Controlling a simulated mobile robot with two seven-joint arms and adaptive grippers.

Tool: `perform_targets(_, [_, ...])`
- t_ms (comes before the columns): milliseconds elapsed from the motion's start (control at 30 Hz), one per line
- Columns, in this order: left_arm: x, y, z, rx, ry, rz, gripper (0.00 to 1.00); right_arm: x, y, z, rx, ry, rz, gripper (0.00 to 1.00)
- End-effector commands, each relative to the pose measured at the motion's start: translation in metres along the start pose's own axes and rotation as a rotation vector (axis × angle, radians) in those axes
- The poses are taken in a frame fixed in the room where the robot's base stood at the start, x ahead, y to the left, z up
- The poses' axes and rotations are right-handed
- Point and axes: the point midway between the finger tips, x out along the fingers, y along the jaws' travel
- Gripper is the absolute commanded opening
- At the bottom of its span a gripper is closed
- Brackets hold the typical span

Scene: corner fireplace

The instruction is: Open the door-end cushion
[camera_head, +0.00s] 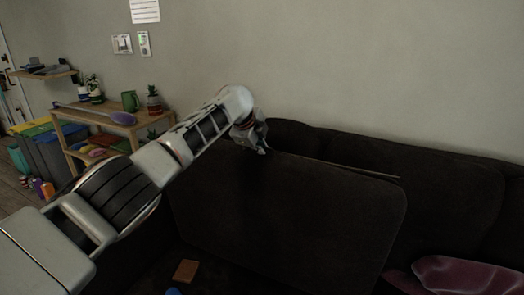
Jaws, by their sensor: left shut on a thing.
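The door-end cushion (300,210) is a dark brown seat cushion on the sofa's left part. It stands steeply tilted up, its broad face towards me. My left gripper (262,148) is at the cushion's upper edge, near its left corner, and is shut on it. The fingertips are small and dark here, so the exact grip is hard to see. Below the cushion, in the dark space at the bottom of the view, lie a brown flat block (186,270) and a blue thing (173,291), partly cut off. My right gripper is not in view.
The sofa back (450,190) runs along the wall behind the cushion. A dark red cloth or pillow (465,275) lies at the lower right. A wooden shelf (85,115) with plants and a green mug (130,100) stands left, beside bins (45,150) and bottles on the floor.

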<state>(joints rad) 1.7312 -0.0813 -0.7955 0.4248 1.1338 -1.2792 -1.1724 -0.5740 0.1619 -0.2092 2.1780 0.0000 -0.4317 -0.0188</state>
Motion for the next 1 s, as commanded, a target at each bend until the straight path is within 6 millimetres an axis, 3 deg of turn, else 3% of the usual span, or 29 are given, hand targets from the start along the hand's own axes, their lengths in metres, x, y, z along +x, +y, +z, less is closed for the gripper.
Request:
perform_targets(300, [0.003, 0.004, 0.0, -0.003, 0.001, 0.007, 0.0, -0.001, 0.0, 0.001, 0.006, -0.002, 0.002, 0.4])
perform_targets(367, [0.003, 0.004, 0.0, -0.003, 0.001, 0.007, 0.14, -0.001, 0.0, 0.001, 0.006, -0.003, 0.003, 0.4])
perform_targets(767, [0.0, 0.002, 0.0, -0.001, 0.001, 0.004, 0.14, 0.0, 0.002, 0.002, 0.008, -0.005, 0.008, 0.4])
perform_targets(1000, [-0.014, 0.001, -0.001, 0.0, 0.005, 0.003, 0.14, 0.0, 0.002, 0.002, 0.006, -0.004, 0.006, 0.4])
